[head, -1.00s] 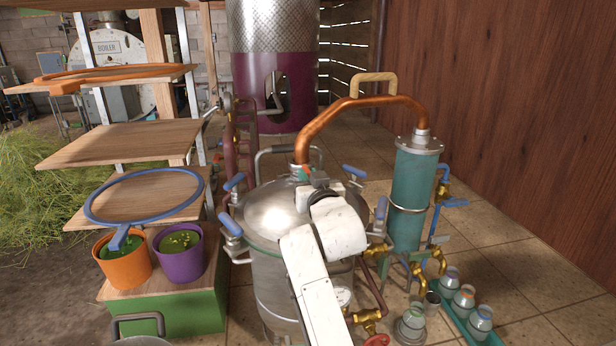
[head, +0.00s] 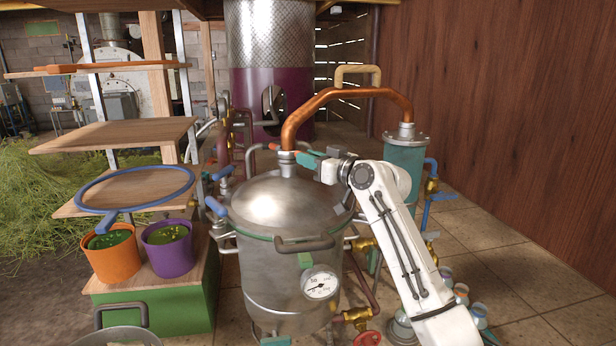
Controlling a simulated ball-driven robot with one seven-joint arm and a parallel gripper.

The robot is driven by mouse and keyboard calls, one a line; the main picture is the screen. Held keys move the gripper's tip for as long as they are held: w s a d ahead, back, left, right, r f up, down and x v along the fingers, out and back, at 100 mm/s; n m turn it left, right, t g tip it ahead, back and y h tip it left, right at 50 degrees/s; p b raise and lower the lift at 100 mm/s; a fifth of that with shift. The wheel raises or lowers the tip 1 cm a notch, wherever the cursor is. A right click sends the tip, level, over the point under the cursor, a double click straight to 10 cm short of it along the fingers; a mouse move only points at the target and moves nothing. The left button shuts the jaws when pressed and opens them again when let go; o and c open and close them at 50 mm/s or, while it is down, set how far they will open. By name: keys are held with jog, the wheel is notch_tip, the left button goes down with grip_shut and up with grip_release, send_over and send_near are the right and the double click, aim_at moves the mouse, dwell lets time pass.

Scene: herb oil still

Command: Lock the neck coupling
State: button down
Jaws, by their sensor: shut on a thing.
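The copper swan-neck pipe (head: 350,92) rises from the domed steel lid (head: 275,203) of the still pot and runs right to the teal condenser (head: 404,160). The neck coupling (head: 288,158) is the collar where the pipe's left foot meets the lid. A small reddish piece (head: 275,147) and a teal piece show beside it. My gripper (head: 308,160) reaches in from the right at collar height, shut on a part of the coupling. Its fingertips and the exact grip are small and partly hidden, and I cannot tell the coupling's latch position.
Blue-handled lid clamps (head: 216,207) stand around the pot (head: 270,275). A pressure gauge (head: 320,284) and brass valves are at its front. Left are a stepped wooden stand with a blue ring (head: 135,188) and orange (head: 112,258) and purple (head: 168,250) pots. Glass jars stand low right.

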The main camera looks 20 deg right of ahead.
jog(key=shift+w+d+n+g+y+b, duration=0.1)
jog(key=shift+d+n+g+y+b, duration=0.4)
jog(key=shift+b, duration=0.55)
jog(key=shift+a+r, duration=0.1)
jog(key=shift+r, duration=0.1)
jog(key=c, duration=1)
grip_release()
jog(key=shift+w+f, duration=0.1)
jog(key=shift+c, duration=0.2)
jog(key=shift+f, duration=0.1)
jog(key=shift+s+d, duration=0.2)
jog(key=shift+s, duration=0.25)
jog(key=b+v, duration=0.1)
jog(key=v, duration=0.8)
jog(key=shift+s+d+b, duration=0.25)
jog(key=shift+s+b, duration=0.1)
jog(key=shift+b, duration=0.05)
jog(key=shift+d+f, duration=0.1)
jog(key=shift+f, duration=0.15)
